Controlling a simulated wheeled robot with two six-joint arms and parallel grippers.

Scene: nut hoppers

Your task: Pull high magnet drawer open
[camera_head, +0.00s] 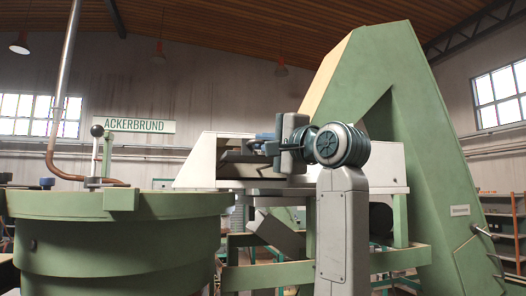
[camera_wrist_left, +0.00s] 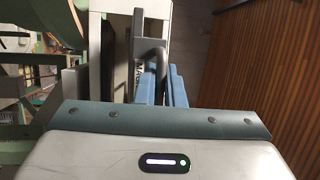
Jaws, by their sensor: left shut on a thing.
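The magnet drawer's pale front (camera_wrist_left: 137,22) shows in the left wrist view, with partly covered lettering on it. Its grey bar handle (camera_wrist_left: 150,44) stands out from the front. My left gripper (camera_wrist_left: 160,76) has its blue fingers shut on the handle. In the head view, my left gripper (camera_head: 262,147) is at the pale housing (camera_head: 200,160), partly hidden by my wrist. The handle is too small to make out there. I cannot tell how far the drawer stands out. My right gripper is not in view.
A round green hopper (camera_head: 120,245) stands at the left, with a black-knobbed lever (camera_head: 97,131) above it. A tall sloping green machine (camera_head: 430,150) rises behind and right of my arm. A green frame (camera_head: 265,274) is under the housing. Shelves (camera_head: 500,225) stand far right.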

